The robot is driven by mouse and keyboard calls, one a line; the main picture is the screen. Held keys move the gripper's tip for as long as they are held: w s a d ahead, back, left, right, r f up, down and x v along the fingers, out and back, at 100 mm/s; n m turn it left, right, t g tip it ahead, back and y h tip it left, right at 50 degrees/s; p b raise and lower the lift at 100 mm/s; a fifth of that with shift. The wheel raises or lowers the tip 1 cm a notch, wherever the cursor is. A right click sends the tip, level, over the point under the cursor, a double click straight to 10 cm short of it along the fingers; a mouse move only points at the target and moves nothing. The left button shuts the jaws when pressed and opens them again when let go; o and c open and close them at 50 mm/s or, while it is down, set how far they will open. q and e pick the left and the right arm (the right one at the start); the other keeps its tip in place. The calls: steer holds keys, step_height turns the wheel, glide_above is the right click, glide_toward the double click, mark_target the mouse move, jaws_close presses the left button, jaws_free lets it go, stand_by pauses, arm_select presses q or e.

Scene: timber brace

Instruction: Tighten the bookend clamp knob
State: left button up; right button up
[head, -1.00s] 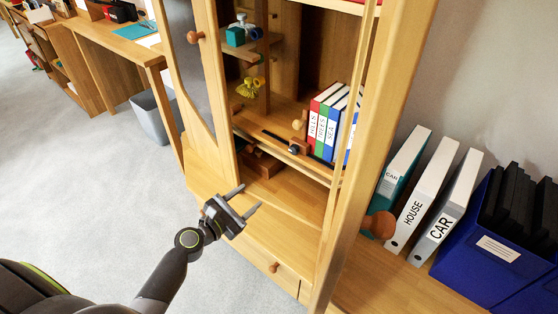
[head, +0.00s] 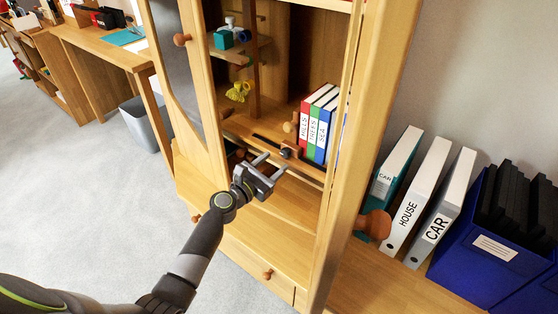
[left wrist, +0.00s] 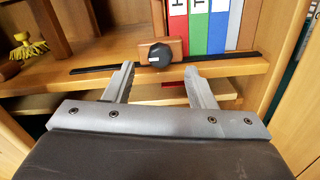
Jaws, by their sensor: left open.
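The bookend clamp knob (left wrist: 160,55) is black and round with a small white mark, on the front edge of the cabinet shelf (left wrist: 90,84). In the head view the knob (head: 286,153) is small, just beyond my left gripper (head: 277,163). The wooden bookend (left wrist: 177,48) stands behind it, against the row of binders (head: 320,124). My left gripper (left wrist: 163,83) is open and empty, its two fingers pointing at the shelf edge with the knob between and slightly beyond their tips. I see no contact. My right gripper is not in view.
A dark rail (left wrist: 105,67) runs along the shelf front. A yellow item (head: 238,92) is at left inside the cabinet. Large binders (head: 414,199) and a blue box (head: 495,245) stand to the right. The cabinet door (head: 181,75) is at left.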

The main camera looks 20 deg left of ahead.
mark_target(284, 155)
arm_select(q)
steer(key=shift+x, duration=1.2)
steer(key=shift+w+d+b, duration=0.15)
steer(key=shift+w+b, duration=0.15)
steer(key=shift+w, duration=0.2)
steer(key=c, duration=1)
steer(key=shift+o, duration=0.2)
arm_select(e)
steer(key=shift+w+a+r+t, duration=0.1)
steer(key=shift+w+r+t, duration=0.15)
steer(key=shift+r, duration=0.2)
